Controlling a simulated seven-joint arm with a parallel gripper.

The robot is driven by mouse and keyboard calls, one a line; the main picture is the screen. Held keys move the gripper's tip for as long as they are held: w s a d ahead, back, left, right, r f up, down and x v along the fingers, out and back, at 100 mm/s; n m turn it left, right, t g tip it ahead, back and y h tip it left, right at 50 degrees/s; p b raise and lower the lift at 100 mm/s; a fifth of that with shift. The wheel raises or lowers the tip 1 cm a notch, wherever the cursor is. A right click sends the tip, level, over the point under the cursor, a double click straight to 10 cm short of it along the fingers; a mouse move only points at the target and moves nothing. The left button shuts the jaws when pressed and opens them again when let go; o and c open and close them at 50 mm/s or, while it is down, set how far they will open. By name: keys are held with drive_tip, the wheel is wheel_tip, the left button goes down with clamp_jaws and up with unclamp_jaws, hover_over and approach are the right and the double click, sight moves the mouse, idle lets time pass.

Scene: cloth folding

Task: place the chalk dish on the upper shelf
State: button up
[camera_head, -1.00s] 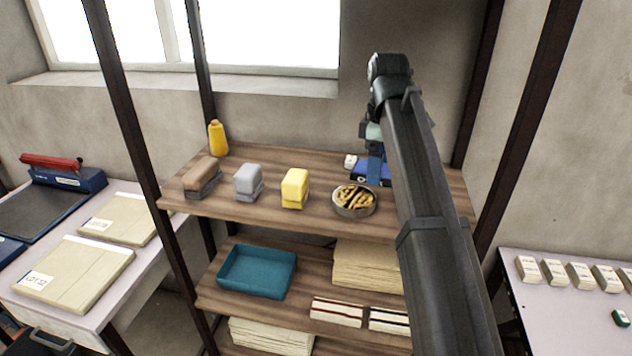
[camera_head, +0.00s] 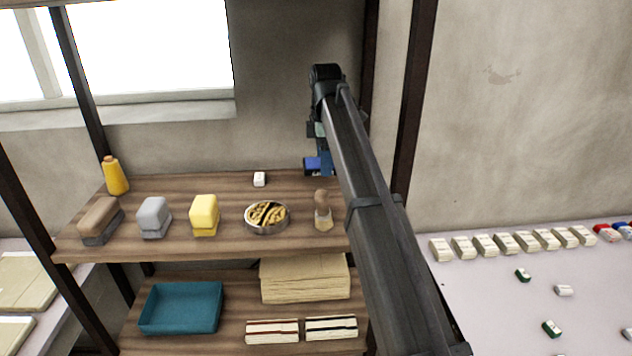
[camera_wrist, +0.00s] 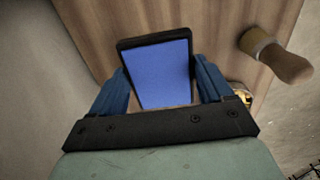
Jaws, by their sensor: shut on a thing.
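My gripper (camera_head: 321,168) is at the back right of the upper shelf (camera_head: 160,237). It is shut on a blue rectangular thing (camera_head: 311,165) with a dark rim. In the wrist view this blue thing (camera_wrist: 163,75) sits between the two blue fingers of my gripper (camera_wrist: 163,95), with the wooden board behind it. My arm hides part of it in the head view. A round metal dish (camera_head: 267,231) of yellow-brown pieces stands near the shelf's front edge. I cannot tell which of the two is the chalk dish.
The upper shelf also holds a yellow bottle (camera_head: 115,177), a brown brush (camera_head: 99,219), grey (camera_head: 154,217) and yellow (camera_head: 204,215) blocks, a small white block (camera_head: 259,179) and a wooden-handled brush (camera_head: 322,211). A teal tray (camera_head: 180,308) is below. Dark posts frame the shelves.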

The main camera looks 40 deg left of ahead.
drive_tip(key=shift+f, duration=3.3)
drive_tip(key=shift+f, duration=0.15)
drive_tip(key=o, duration=1.1)
drive_tip(key=shift+o, duration=0.2)
wheel_tip(320, 180, up, 12)
drive_tip(key=shift+r, duration=0.15)
